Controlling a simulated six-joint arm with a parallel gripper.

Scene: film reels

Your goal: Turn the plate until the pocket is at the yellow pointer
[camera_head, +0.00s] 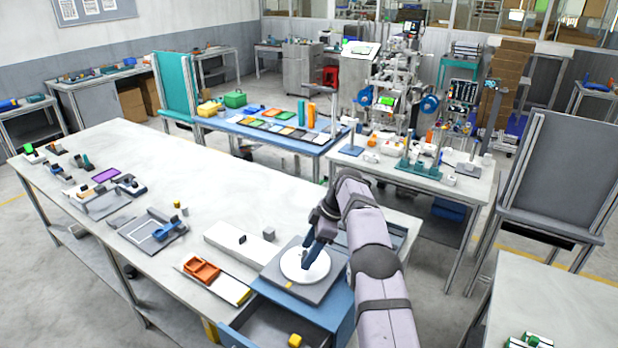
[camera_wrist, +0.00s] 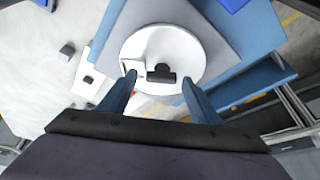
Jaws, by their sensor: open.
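The round white plate (camera_head: 292,269) lies on a dark grey square base (camera_head: 270,274) at the table's right end. In the wrist view the plate (camera_wrist: 185,45) carries a black upright handle or knob (camera_wrist: 161,74) near its centre. A small square outline, perhaps the pocket (camera_wrist: 131,68), shows at the plate's left edge. My gripper (camera_head: 307,262) is over the plate. In the wrist view its open blue fingers (camera_wrist: 158,82) stand on either side of the black knob, apart from it, with nothing held.
An open drawer (camera_head: 262,325) with a yellow block (camera_head: 295,340) is below the base's front. An orange tray (camera_head: 201,271) and a white block with a dark piece (camera_head: 225,240) stand to the left. The table's middle (camera_head: 150,170) is mostly clear.

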